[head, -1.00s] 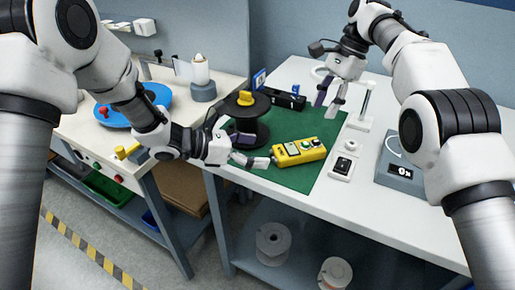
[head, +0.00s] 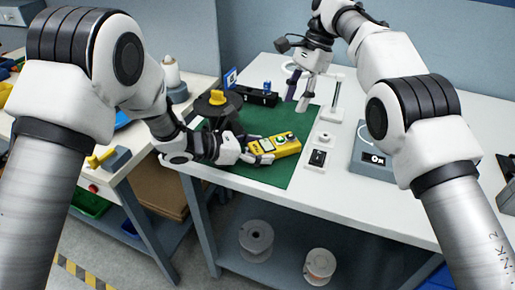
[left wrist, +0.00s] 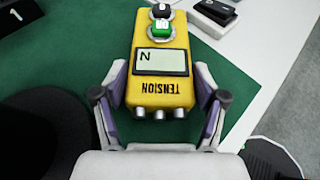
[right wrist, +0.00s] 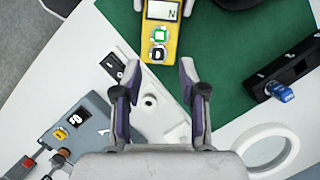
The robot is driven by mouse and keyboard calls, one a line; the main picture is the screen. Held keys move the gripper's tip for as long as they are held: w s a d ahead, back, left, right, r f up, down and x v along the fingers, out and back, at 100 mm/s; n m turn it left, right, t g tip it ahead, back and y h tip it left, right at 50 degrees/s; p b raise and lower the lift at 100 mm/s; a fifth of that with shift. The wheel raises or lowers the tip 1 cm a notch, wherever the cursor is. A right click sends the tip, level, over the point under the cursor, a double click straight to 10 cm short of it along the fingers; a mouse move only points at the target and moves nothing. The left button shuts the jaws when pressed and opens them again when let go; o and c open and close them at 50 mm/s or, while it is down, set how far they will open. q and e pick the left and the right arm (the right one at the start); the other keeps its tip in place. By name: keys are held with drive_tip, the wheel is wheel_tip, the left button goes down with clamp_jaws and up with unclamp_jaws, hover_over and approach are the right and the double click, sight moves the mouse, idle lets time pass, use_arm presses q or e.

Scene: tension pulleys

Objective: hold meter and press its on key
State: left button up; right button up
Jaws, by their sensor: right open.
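The yellow tension meter (head: 274,149) lies on the green mat (head: 240,174). Its screen, green key and black key face up. In the head view my left gripper (head: 258,158) is at the meter's left end. My right gripper (head: 297,103) is open and empty, above the mat's far right part. In the right wrist view the meter's green key (right wrist: 160,35) shows beyond my right gripper's fingertips (right wrist: 160,70).
A dark spool with a yellow top (head: 216,98) stands left of the meter. A black block with a blue part (head: 262,98) is behind. A black switch (head: 317,158), a white stand (head: 334,112) and a grey scale (head: 374,158) stand to the right. The mat's front is clear.

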use_arm(q)
drive_tip(key=c, duration=0.7)
drive_tip(key=shift+c, duration=0.2)
use_arm(e)
clamp_jaws()
idle(0.4)
